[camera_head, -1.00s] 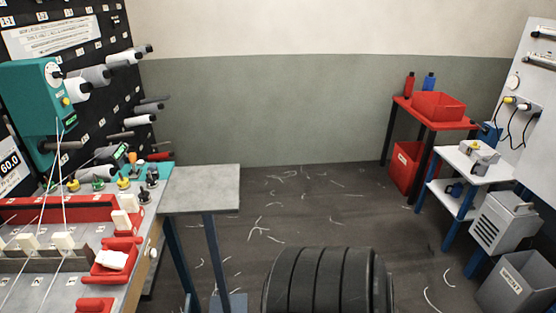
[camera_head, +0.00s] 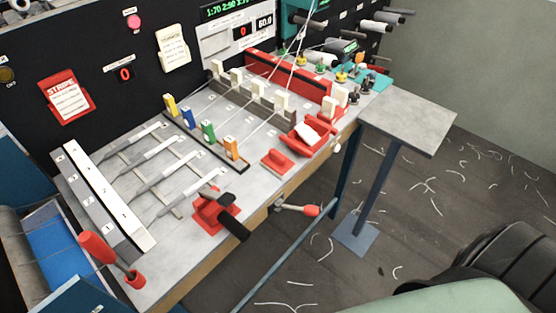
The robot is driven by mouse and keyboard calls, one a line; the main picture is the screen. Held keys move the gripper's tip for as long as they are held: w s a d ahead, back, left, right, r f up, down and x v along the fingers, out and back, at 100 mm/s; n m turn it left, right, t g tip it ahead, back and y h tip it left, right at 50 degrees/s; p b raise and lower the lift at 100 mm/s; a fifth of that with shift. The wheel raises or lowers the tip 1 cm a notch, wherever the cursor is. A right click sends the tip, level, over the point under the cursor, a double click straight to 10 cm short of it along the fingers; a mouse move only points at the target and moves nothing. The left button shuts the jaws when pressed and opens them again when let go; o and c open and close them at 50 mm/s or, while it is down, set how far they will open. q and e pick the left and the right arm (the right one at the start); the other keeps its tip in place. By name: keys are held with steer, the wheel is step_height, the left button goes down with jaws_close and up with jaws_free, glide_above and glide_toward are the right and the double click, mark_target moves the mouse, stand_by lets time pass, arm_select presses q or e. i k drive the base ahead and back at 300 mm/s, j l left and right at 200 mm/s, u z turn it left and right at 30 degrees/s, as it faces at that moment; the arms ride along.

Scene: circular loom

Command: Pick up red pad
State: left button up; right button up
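Nothing touches the block from above. Neither of my grippers shows in the head view, so I cannot see where they are or whether they are open.
The grey bench (camera_head: 190,150) carries coloured blocks, metal rods and a red clamp (camera_head: 215,212) with a black handle. A red-knobbed lever (camera_head: 296,209) sticks out from the front edge. A grey side table (camera_head: 412,121) adjoins at right. Floor beyond has white thread scraps.

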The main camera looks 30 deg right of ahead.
mark_target(276, 162)
steer(key=u, duration=1)
steer(key=l+z, duration=0.1)
steer(key=z, duration=1.65)
steer(key=k+l+u, duration=0.15)
steer(key=l+u, duration=0.15)
steer(key=u, duration=0.15)
steer(key=k+l+u, duration=0.15)
steer(key=l+u, duration=0.15)
steer(key=u, duration=0.15)
steer(key=k+l+u, duration=0.2)
steer(key=u, duration=0.25)
